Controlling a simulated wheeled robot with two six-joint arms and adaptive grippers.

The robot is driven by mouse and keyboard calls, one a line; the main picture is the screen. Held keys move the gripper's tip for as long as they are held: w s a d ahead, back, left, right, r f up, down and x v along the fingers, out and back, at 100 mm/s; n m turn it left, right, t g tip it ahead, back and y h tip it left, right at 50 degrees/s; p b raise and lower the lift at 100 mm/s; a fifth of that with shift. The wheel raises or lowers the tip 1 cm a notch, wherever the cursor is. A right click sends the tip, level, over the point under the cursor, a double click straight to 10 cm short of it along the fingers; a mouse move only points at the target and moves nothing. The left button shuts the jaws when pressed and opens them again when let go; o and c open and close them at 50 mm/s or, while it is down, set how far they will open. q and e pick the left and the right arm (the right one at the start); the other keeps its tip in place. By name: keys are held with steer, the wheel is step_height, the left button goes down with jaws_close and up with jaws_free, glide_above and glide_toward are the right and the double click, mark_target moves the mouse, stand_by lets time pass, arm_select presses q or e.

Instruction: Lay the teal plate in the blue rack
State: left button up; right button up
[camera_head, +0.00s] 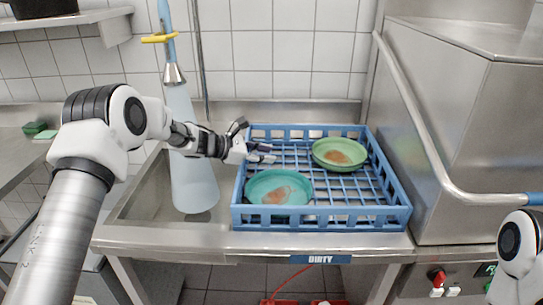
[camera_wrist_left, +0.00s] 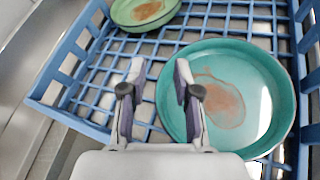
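The teal plate (camera_head: 268,181), with a brownish stain, lies in the front left of the blue rack (camera_head: 322,218). It also shows in the left wrist view (camera_wrist_left: 255,75). My left gripper (camera_head: 264,152) is over the rack's left side, behind the plate in the head view. In the left wrist view my left gripper (camera_wrist_left: 158,68) has its fingers apart with nothing held. The plate's left rim shows between the fingers there, and one finger overlaps the plate; I cannot tell if they touch. My right gripper is out of view.
A green plate (camera_head: 340,152) with a brown stain lies at the back right of the rack. The rack stands on a steel counter (camera_head: 180,238) with a "DIRTY" label. A pale blue sprayer-like column (camera_head: 194,160) stands left. A steel machine with a bent rail (camera_head: 422,130) borders the right.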

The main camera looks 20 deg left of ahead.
arm_select(q)
steer(key=b+v, duration=0.1)
steer(key=v, duration=0.9)
